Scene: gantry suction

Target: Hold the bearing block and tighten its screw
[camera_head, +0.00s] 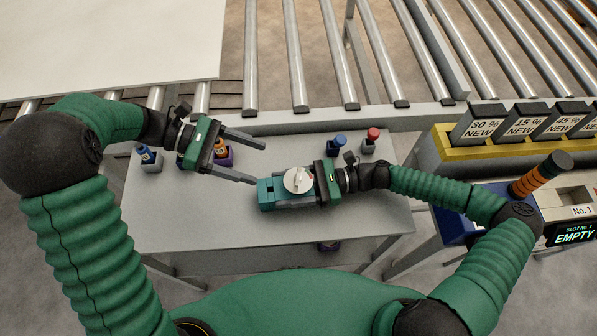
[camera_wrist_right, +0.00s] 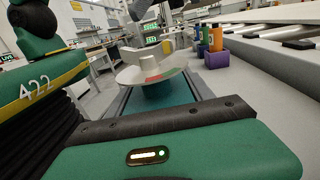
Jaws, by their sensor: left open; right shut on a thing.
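The bearing block appears to be the teal block (camera_head: 266,197) on the grey table, with a round white knob-like part (camera_head: 298,180) on its top. My right gripper (camera_head: 290,190) is shut on the teal block from the right. In the right wrist view the teal block (camera_wrist_right: 190,92) lies ahead of the gripper, with the white part (camera_wrist_right: 135,76) on it. My left gripper (camera_head: 258,163) is open and empty, its fingers pointing right. Its fingertips are just above and left of the block in the picture; whether they touch it I cannot tell. No separate screw is clearly visible.
Small capped bottles in holders stand around: blue (camera_head: 147,158), orange (camera_head: 222,152), blue (camera_head: 337,145) and red (camera_head: 370,140). A roller conveyor (camera_head: 300,60) runs behind. At right are a yellow rack (camera_head: 455,155), an orange-handled tool (camera_head: 530,182) and a display (camera_head: 573,234) reading EMPTY.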

